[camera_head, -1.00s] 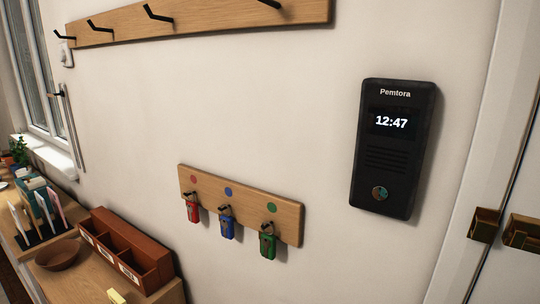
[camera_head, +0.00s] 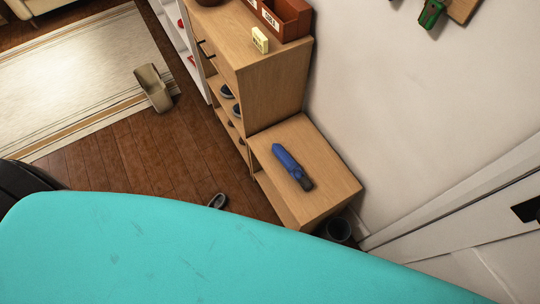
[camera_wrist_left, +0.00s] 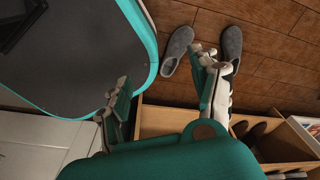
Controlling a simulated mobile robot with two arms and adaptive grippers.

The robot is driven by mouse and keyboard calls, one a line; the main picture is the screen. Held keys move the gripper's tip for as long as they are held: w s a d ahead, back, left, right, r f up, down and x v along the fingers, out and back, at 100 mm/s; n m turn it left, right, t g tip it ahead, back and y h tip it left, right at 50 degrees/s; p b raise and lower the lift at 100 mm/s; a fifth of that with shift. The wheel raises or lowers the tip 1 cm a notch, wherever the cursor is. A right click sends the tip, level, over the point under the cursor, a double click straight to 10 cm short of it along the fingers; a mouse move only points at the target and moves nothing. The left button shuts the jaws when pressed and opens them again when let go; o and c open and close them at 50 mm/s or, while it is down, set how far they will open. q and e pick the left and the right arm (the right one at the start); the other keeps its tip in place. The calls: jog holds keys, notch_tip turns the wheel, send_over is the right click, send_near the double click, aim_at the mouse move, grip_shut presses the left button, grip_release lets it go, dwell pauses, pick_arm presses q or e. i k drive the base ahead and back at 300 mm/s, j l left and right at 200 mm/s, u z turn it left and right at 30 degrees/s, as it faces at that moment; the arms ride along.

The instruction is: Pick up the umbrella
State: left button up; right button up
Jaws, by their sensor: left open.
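The folded blue umbrella (camera_head: 288,162) with a dark handle lies on top of a low wooden cabinet (camera_head: 337,187) in the head view. It lies at a slant, its handle towards the lower right. My left gripper (camera_wrist_left: 161,72) shows in the left wrist view, its fingers apart and nothing between them. It points down over the floor, beside a wooden shelf with shoes. The umbrella does not show in the wrist view, and neither gripper shows in the head view.
A taller shelf (camera_head: 275,88) adjoins the low cabinet, with a small yellow box (camera_head: 260,39) on top. A dark bin (camera_head: 339,230) stands near the wall. Grey slippers (camera_wrist_left: 178,50) lie on the wood floor. A brown object (camera_head: 153,88) stands at the rug's edge.

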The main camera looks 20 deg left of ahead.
aim_at(294, 169)
jog(key=k+j+u, duration=0.15)
jog(key=k+l+z, duration=0.25)
jog(key=k, duration=0.25)
jog(key=k+l+z, duration=0.25)
jog(key=k, duration=0.2)
